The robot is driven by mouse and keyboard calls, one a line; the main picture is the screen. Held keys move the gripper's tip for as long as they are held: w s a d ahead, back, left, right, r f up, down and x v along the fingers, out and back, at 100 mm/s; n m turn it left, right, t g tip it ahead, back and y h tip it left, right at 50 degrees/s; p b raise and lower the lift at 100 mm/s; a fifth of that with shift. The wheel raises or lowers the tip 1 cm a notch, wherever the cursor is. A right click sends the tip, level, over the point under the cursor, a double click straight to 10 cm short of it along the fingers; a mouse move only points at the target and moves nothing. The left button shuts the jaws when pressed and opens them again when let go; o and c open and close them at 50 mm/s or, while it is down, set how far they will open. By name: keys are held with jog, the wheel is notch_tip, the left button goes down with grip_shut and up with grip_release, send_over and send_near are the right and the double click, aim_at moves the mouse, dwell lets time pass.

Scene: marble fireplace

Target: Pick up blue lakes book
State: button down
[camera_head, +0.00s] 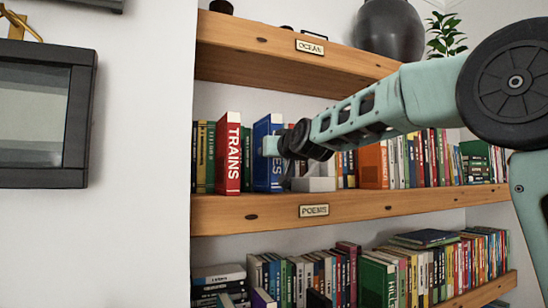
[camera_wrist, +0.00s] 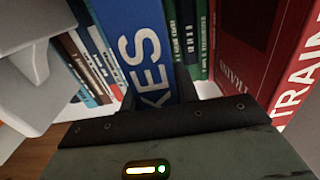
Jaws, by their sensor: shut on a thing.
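The blue lakes book (camera_head: 262,178) stands upright on the middle shelf, just right of the red TRAINS book. The end of its title shows on its spine. In the wrist view the blue book (camera_wrist: 140,45) comes down between the dark fingers of my gripper (camera_wrist: 157,95), with the letters KES visible. My gripper (camera_head: 276,146) is shut on the book, and my wrist hides part of its spine in the head view. I cannot tell whether its bottom has left the shelf.
The red TRAINS book (camera_head: 228,155) is close on the left, with green books (camera_head: 204,158) beyond. A pale grey block (camera_head: 314,184) stands on the right. The upper shelf (camera_head: 290,55) is above, and the POEMS shelf edge (camera_head: 265,213) runs below. A dark-framed panel (camera_head: 45,115) hangs at left.

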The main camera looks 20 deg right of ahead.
notch_tip(320, 180, up, 11)
jog(key=p, duration=0.3)
jog(key=shift+s+d, duration=0.1)
jog(key=shift+s, duration=0.05)
jog(key=s+d+b, duration=1)
jog(key=s+d, duration=0.2)
jog(key=s, duration=0.3)
